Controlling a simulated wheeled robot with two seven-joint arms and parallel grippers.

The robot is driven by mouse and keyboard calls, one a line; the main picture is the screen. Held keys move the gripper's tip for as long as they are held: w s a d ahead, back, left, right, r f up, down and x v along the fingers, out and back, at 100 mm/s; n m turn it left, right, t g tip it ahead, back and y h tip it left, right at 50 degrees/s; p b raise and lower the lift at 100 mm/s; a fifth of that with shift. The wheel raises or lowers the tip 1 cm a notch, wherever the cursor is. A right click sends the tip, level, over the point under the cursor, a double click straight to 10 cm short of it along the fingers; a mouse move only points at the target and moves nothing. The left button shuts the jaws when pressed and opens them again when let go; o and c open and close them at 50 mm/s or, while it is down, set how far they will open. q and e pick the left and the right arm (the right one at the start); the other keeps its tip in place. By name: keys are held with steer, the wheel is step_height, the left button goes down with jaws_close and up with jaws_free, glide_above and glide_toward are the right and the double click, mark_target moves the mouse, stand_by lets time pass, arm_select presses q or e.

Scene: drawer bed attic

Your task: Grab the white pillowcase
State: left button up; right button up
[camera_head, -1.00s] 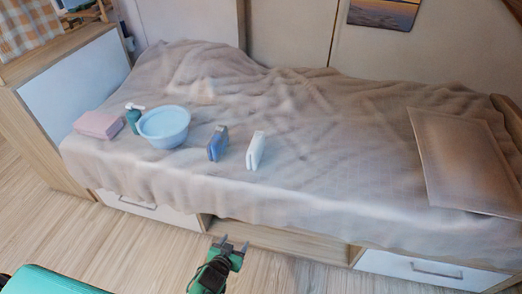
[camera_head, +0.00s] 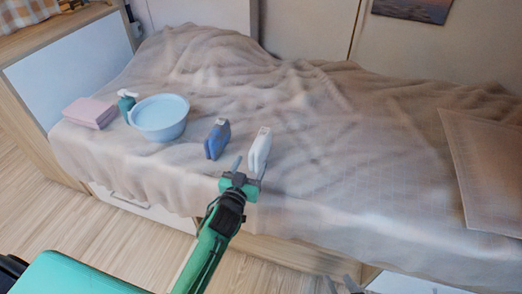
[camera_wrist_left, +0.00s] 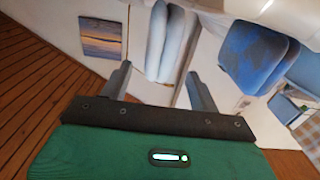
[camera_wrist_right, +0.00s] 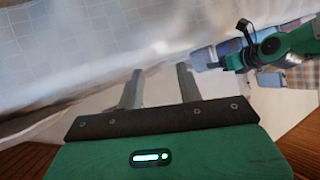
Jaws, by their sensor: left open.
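The white pillowcase (camera_head: 260,150) is a folded piece standing upright near the front edge of the bed. It also shows in the left wrist view (camera_wrist_left: 165,45), ahead of and between the fingers. My left gripper (camera_head: 250,168) is open just in front of it, one finger on each side of its near end. I cannot tell whether they touch. The left gripper's fingers also show spread in the left wrist view (camera_wrist_left: 160,80). My right gripper (camera_head: 340,284) is low by the front of the bed, open and empty in the right wrist view (camera_wrist_right: 158,78).
A blue folded piece (camera_head: 217,139) stands close to the left of the white one. Further left are a light blue basin (camera_head: 160,118), a green pump bottle (camera_head: 126,106) and a pink folded cloth (camera_head: 90,112). The blanket (camera_head: 330,150) to the right is clear up to a brown pillow (camera_head: 490,160).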

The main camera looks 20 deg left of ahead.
mark_target(253, 160)
arm_select(q)
steer(key=shift+w, duration=1.5)
steer(key=shift+w+d+r+b, duration=0.1)
steer(key=shift+w+b, duration=0.2)
steer(key=shift+w, duration=1)
steer(key=shift+w+d+r+b, duration=0.1)
steer(key=shift+w+b, duration=0.2)
steer(key=shift+w, duration=0.95)
arm_select(e)
steer(key=shift+a+r+t+y, duration=0.15)
steer(key=shift+a+t+y, duration=0.1)
steer(key=shift+a+t, duration=0.25)
steer(key=shift+a+r+t+y, duration=0.15)
steer(key=shift+a+t+y, duration=0.1)
steer(key=shift+a+t, duration=0.25)
arm_select(q)
steer(key=c, duration=1.1)
